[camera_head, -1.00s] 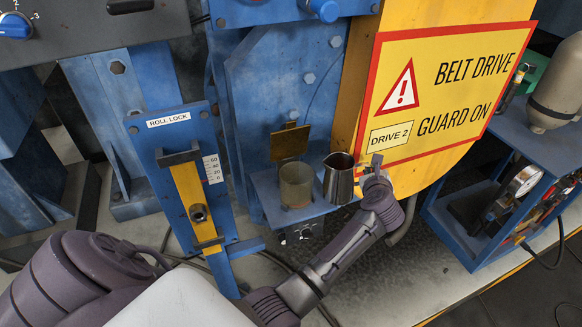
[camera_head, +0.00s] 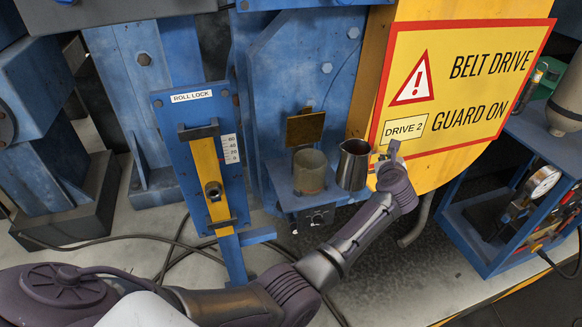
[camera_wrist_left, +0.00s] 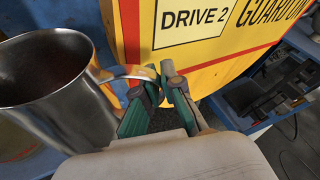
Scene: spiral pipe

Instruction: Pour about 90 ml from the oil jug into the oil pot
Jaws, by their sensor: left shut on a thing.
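The oil jug (camera_head: 353,166) is a shiny metal pitcher with a dark inside. It stands upright just right of the oil pot (camera_head: 309,173), a dull greenish cup on a small blue shelf. A brass-coloured flap (camera_head: 305,128) stands raised behind the pot. My left gripper (camera_head: 387,160) is at the jug's right side. In the left wrist view its green fingers (camera_wrist_left: 158,86) are shut on the handle of the jug (camera_wrist_left: 55,85). I cannot tell if the jug's base touches the shelf. The liquid level is not clear. My right gripper is not in view.
A yellow belt guard (camera_head: 420,20) with a warning sign (camera_head: 465,80) stands close right of the jug. A blue roll-lock post (camera_head: 172,125) with a scale is to the left. A blue cart (camera_head: 480,215) with a gauge is at the right. Cables lie on the floor.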

